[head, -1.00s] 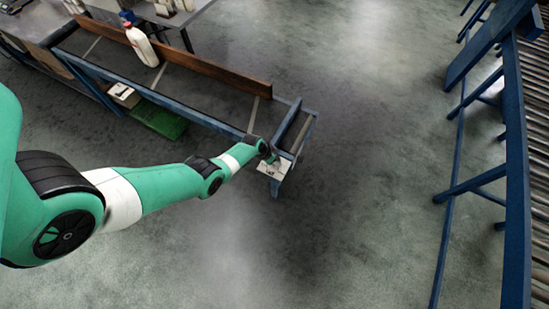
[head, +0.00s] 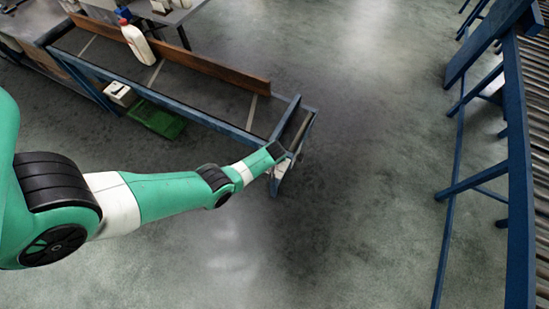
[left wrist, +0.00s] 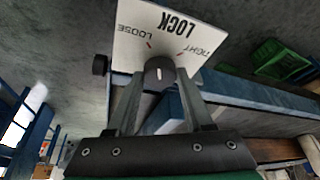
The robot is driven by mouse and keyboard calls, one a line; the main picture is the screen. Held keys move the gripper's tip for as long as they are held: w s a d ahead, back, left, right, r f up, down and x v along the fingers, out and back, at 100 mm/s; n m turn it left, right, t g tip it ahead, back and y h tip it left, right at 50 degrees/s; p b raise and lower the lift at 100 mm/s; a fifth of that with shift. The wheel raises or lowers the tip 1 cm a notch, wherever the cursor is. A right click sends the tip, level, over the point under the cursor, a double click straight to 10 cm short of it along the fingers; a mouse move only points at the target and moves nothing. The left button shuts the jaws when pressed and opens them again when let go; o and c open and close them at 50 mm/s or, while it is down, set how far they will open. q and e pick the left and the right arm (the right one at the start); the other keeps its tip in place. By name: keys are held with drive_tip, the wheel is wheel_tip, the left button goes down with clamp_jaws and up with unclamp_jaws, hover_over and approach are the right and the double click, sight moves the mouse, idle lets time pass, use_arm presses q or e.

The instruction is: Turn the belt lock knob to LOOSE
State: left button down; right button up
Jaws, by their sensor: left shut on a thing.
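The belt lock knob (left wrist: 160,72) is a dark round knob with a white pointer line, on a white plate (left wrist: 130,45). The plate reads LOCK, with LOOSE on the left and TIGHT on the right, upside down in the left wrist view. The white line stands about upright in the picture, below and between two small marks. My left gripper (left wrist: 160,82) is shut on the knob. In the head view my left gripper is at the conveyor's near end, where the plate (head: 284,178) is partly hidden and the knob is not visible.
The belt conveyor (head: 190,78) has a blue frame and a wooden side rail (head: 200,66). A white bottle (head: 137,45) stands on it. A green crate (head: 157,118) lies below. A blue roller conveyor (head: 515,160) stands at right. The floor between is clear.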

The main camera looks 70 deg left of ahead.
use_arm(q)
drive_tip(key=shift+f+n+g, duration=0.1)
drive_tip(key=shift+n+g, duration=0.6)
drive_tip(key=shift+n, duration=1.2)
drive_tip(key=shift+w, duration=0.1)
drive_tip(key=shift+c, duration=1.4)
unclamp_jaws()
drive_tip(key=p+v, duration=1.1)
drive_tip(key=p, duration=0.1)
drive_tip(key=shift+d+r, duration=0.3)
